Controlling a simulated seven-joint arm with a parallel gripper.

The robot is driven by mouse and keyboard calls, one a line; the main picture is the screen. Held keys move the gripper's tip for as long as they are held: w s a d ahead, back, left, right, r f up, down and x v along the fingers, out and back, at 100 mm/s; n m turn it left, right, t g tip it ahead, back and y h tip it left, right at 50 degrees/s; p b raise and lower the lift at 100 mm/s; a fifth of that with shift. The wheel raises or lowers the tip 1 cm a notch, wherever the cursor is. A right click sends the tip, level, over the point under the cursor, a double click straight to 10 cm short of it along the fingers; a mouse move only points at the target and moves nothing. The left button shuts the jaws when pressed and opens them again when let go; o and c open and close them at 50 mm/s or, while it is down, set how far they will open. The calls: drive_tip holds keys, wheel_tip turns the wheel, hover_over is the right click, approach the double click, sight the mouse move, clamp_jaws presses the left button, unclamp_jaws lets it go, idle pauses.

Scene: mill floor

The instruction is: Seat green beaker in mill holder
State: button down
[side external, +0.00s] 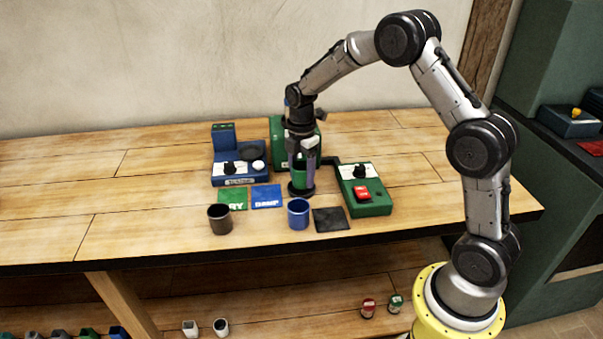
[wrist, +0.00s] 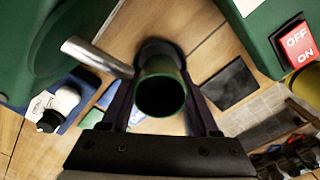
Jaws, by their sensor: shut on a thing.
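My gripper (side external: 301,160) points down and is shut on the green beaker (side external: 299,174), with one finger on each side of it. In the wrist view the green beaker (wrist: 162,70) is upright between the fingers, its open mouth dark inside. The mill holder, a round black piece (side external: 301,191), is directly below the beaker. In the wrist view the holder's dark rim (wrist: 158,46) shows just past the beaker's wall. I cannot tell whether the beaker's bottom touches the holder. The green mill (side external: 278,133) stands behind, partly hidden by my gripper.
A green control box with a red switch (side external: 362,193) stands right of the holder. A blue machine (side external: 238,172) stands left. In front are a dark beaker (side external: 220,219), a blue beaker (side external: 299,214), green and blue cards, and a black pad (side external: 329,219). The bench's left is clear.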

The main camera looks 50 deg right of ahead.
drive_tip(key=shift+f, duration=0.6)
idle(0.8)
drive_tip(key=shift+r, duration=0.65)
drive_tip(key=shift+f, duration=0.85)
idle(0.7)
drive_tip(key=shift+c, duration=2.1)
unclamp_jaws()
wheel_tip(320, 180, up, 11)
